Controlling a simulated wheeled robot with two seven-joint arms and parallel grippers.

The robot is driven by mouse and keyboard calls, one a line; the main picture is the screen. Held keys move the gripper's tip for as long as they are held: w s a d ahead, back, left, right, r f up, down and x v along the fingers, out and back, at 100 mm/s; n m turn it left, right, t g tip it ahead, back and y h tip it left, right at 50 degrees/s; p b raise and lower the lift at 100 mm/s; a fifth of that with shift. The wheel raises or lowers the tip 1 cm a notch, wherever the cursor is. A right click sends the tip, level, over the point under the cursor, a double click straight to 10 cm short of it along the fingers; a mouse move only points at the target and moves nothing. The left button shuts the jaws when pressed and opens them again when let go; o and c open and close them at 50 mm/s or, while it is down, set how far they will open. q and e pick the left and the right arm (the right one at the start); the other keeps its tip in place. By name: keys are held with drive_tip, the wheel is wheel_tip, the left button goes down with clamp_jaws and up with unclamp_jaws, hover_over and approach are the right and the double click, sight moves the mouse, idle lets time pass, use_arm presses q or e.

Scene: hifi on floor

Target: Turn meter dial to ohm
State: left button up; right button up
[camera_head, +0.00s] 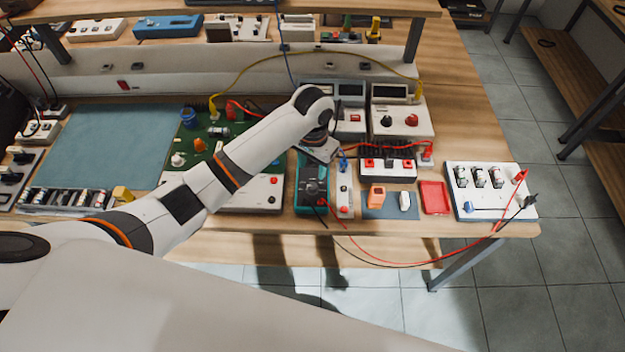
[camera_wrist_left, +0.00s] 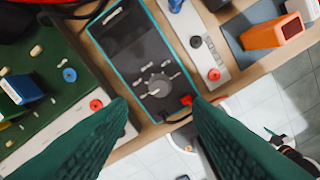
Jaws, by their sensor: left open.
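The meter (camera_head: 304,190) is a dark unit with a teal frame, lying near the table's front edge. In the left wrist view the meter (camera_wrist_left: 130,40) shows a blank dark screen and a round grey dial (camera_wrist_left: 158,88) with a pointer and small white markings, too small to read. My left gripper (camera_wrist_left: 162,110) is open, with its two green fingers spread on either side of the dial's lower area. They appear above the meter; I cannot tell whether they touch it. A red plug (camera_wrist_left: 186,100) sits by the right fingertip. My right gripper is out of view.
A green circuit board (camera_head: 240,172) lies left of the meter. A white strip with knobs (camera_head: 344,192) and an orange block (camera_head: 377,196) are to its right. Red and black leads (camera_head: 420,264) hang past the front edge to a white battery board (camera_head: 490,190).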

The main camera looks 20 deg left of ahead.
sight(312, 186)
use_arm(q)
wheel_tip(312, 186, down, 8)
drive_tip(key=shift+f+p, duration=0.15)
drive_tip(key=shift+p, duration=0.4)
drive_tip(key=c, duration=1)
